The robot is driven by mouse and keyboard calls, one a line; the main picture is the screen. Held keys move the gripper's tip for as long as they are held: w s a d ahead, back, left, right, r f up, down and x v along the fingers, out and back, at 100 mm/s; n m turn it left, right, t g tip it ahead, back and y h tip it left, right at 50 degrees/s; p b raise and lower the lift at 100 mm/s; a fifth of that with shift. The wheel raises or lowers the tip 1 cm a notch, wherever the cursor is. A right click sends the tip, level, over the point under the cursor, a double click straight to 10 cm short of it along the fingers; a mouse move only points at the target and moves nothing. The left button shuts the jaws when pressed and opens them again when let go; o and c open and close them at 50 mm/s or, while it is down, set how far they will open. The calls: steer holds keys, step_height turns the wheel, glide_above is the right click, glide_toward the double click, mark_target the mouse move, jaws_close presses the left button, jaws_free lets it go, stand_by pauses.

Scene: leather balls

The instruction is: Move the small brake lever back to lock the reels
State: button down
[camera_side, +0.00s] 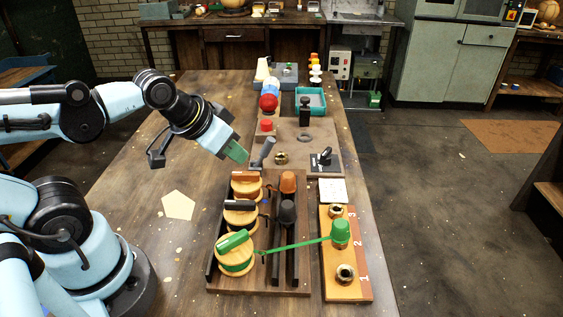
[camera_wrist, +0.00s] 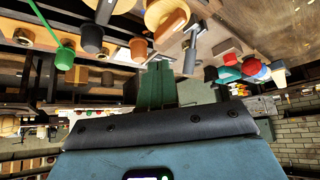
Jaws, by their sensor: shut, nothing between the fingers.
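A small grey lever (camera_side: 264,152) stands tilted at the far end of the wooden reel tray (camera_side: 291,287), its top leaning right. It also shows in the wrist view (camera_wrist: 191,52). Three wooden reels sit in a row in the tray: a near one with green thread (camera_side: 236,252), a middle one (camera_side: 240,216) and a far one (camera_side: 246,185). My gripper (camera_side: 238,153) has green fingers, is shut and empty, and is just left of the lever, apparently not touching it. In the wrist view, its fingers (camera_wrist: 157,86) point toward the lever's area.
A green thread runs from the near reel to a green cone (camera_side: 340,232) on a numbered wooden block (camera_side: 346,291). Orange (camera_side: 288,182) and black (camera_side: 287,212) cones stand in the tray. A black lever (camera_side: 323,157) is farther right. The table's left side is mostly clear.

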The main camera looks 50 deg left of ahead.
steer(key=c, duration=1.4)
jaws_free()
steer(key=shift+w+a+r, duration=0.15)
steer(key=shift+w, duration=0.05)
steer(key=shift+c, duration=0.2)
steer(key=o, duration=0.4)
steer(key=shift+w+a+r+m+g, duration=0.5)
steer(key=shift+w+a+r+m, duration=0.2)
steer(key=shift+w+m, duration=0.2)
steer(key=shift+o, duration=0.2)
steer(key=m+g+h, duration=0.2)
steer(key=m, duration=0.3)
glide_toward(267, 147)
steer(key=x, duration=1)
steer(key=shift+w+a+f, duration=0.3)
steer(key=shift+w+a, duration=0.05)
jaws_close()
